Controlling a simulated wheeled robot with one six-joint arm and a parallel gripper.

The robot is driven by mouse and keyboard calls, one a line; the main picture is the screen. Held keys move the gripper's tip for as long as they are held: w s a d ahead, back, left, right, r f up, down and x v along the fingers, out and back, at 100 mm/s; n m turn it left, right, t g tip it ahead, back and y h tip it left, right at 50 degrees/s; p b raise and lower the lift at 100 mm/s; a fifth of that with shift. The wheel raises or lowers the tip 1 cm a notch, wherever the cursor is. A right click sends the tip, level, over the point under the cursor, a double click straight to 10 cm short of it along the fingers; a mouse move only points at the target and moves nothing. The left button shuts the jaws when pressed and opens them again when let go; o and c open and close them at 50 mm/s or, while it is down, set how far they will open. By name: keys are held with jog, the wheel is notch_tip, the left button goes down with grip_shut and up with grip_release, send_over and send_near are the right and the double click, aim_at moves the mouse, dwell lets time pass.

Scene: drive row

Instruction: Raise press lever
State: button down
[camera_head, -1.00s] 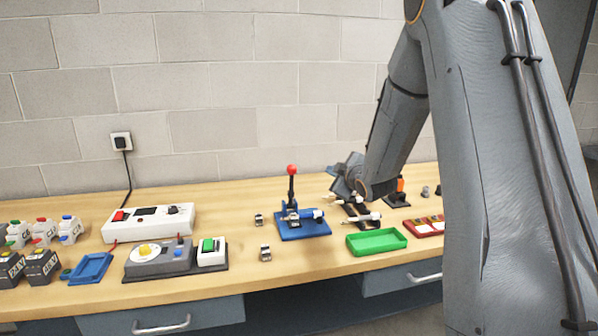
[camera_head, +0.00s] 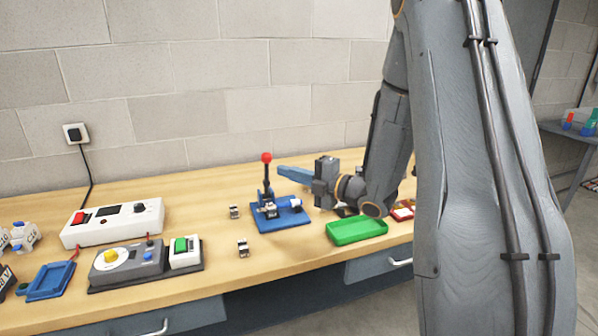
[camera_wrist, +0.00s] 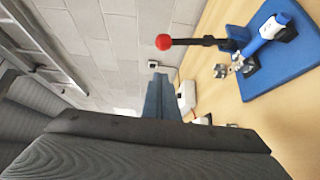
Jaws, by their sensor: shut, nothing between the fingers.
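The press stands on the bench with a blue base (camera_head: 295,222) and an upright black lever (camera_head: 267,176) topped by a red ball knob (camera_head: 266,157). A blue and white cylinder (camera_head: 286,205) lies on the press. My gripper (camera_head: 280,171) is shut and empty, its blue fingers pointing left, just right of the lever near knob height. In the wrist view the shut fingers (camera_wrist: 158,92) point away from the camera; the red knob (camera_wrist: 163,42) and dark lever (camera_wrist: 200,41) show above them, and the blue base (camera_wrist: 290,65) is at upper right. I cannot tell whether the fingers touch the lever.
A green tray (camera_head: 357,230) lies right of the press, below my wrist. Two small metal pieces (camera_head: 243,249) lie left of it. A white control box (camera_head: 113,222) and a grey panel (camera_head: 128,263) stand further left. Bench is clear in front of the press.

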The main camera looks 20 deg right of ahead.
jog(key=w+a+p, duration=0.1)
jog(key=w+p, duration=0.1)
jog(key=w, duration=0.5)
jog(key=shift+a, duration=0.3)
jog(key=shift+d, duration=0.1)
